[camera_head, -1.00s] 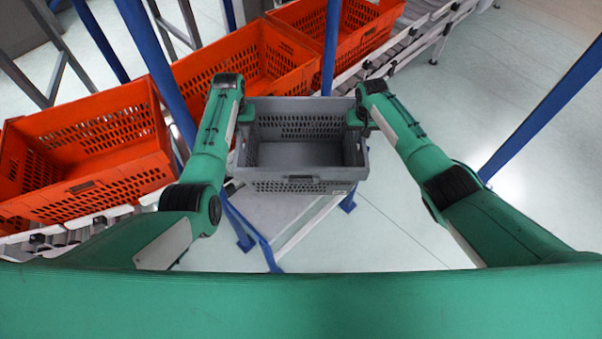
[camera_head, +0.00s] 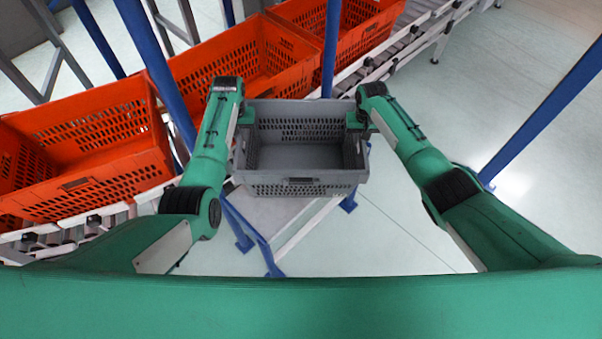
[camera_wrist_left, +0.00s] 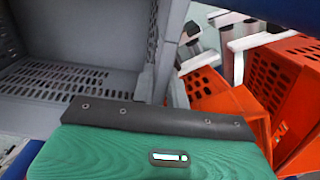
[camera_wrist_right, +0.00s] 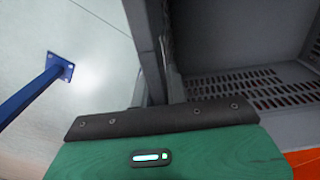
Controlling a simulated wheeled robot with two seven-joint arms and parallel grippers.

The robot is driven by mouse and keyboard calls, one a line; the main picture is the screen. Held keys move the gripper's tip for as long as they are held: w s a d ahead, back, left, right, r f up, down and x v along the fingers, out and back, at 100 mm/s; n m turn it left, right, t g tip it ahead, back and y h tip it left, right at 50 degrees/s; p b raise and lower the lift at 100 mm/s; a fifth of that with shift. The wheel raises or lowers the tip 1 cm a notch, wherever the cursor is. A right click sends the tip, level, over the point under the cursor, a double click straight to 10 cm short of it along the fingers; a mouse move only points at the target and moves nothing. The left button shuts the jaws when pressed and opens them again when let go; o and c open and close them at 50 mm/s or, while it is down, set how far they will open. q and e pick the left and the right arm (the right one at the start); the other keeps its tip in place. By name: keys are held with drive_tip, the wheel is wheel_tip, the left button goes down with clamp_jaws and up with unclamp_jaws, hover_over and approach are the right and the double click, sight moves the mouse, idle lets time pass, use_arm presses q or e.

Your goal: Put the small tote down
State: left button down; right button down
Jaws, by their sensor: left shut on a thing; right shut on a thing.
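The small tote is the grey crate (camera_head: 301,187) in the middle of the head view, empty and roughly level. My left gripper (camera_head: 246,115) is shut on its left wall and my right gripper (camera_head: 357,118) is shut on its right wall. In the left wrist view the tote's wall (camera_wrist_left: 165,50) runs between the fingers. The right wrist view shows the same on the other wall (camera_wrist_right: 150,40). The tote is in front of a grey surface (camera_head: 275,212) with a blue frame; whether it touches that surface is hidden.
Orange totes (camera_head: 85,140) stand in a row on a roller conveyor (camera_head: 405,55) at the left and back. Blue posts (camera_head: 331,50) rise close behind the tote and left of my left arm (camera_head: 160,70). Another blue post (camera_head: 540,112) stands at the right. Open floor (camera_head: 400,225) lies at the right.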

use_arm(q)
drive_tip(key=shift+a+f+b, duration=0.1)
drive_tip(key=shift+f+b, duration=0.25)
drive_tip(key=shift+f, duration=0.2)
use_arm(e)
drive_tip(key=shift+w+d+f, duration=0.1)
drive_tip(key=shift+d+f, duration=0.05)
drive_tip(key=shift+f, duration=0.4)
use_arm(q)
drive_tip(key=c, duration=1.6)
unclamp_jaws()
use_arm(e)
drive_tip(key=c, duration=1.6)
unclamp_jaws()
drive_tip(key=shift+r, duration=0.1)
use_arm(q)
drive_tip(key=shift+o, duration=1.1)
drive_tip(key=shift+r, duration=0.1)
use_arm(e)
drive_tip(key=shift+o, duration=1.1)
drive_tip(key=shift+r, duration=0.1)
use_arm(q)
wheel_tip(320, 180, up, 12)
use_arm(e)
wheel_tip(320, 180, up, 12)
drive_tip(key=shift+f, duration=0.1)
